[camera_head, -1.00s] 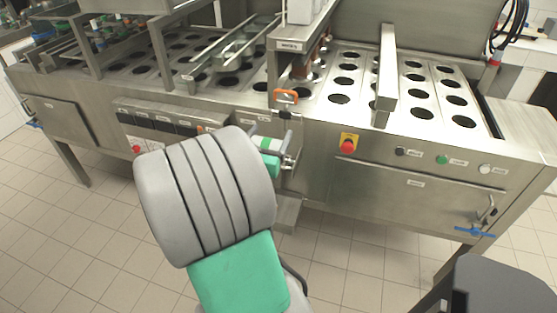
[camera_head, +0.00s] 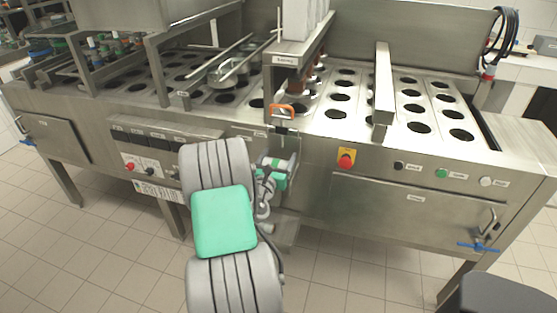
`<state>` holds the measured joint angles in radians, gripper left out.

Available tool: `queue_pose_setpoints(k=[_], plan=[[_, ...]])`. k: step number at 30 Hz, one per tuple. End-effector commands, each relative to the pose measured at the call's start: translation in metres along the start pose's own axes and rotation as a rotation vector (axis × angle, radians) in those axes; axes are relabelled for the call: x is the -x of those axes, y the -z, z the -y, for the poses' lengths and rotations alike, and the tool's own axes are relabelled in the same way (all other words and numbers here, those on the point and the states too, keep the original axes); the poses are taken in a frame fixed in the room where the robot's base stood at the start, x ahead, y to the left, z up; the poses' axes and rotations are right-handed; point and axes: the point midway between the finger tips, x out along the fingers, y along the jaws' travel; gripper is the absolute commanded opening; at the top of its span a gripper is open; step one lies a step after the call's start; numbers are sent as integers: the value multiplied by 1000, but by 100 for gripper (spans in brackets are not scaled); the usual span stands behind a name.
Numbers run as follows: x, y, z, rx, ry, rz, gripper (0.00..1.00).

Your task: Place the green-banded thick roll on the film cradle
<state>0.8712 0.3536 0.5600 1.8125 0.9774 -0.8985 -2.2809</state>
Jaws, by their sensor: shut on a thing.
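The roll (camera_head: 284,164), pale with a green band, is small in view at the machine's front, just right of my arm. My gripper (camera_head: 268,178) is shut on it, and my forearm and wrist partly cover both. The roll is in front of the machine's front panel, below an orange handle. I cannot tell whether it touches any support. The film cradle cannot be made out clearly; a metal bracket (camera_head: 285,232) shows below the roll, and I cannot tell whether it is part of the cradle.
The steel filling machine (camera_head: 380,185) spans the view, with rows of round cup holes on top. The orange handle (camera_head: 282,110) and a red stop button (camera_head: 346,160) are close by. A blue-handled valve (camera_head: 478,246) is low at right. The tiled floor (camera_head: 335,275) in front is clear.

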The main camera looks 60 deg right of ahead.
Motion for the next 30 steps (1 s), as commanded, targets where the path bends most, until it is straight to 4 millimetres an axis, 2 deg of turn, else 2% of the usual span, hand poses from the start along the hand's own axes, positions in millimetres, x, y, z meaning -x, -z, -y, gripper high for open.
queue_pose_setpoints(k=[9,10,15,18,26,30], plan=[[0,1,0,0,0,5,19],[0,1,0,0,0,4,79],[0,1,0,0,0,4,93],[0,1,0,-1,0,4,99],[0,-3,0,-1,0,4,99],[20,0,-2,0,-4,1,99]])
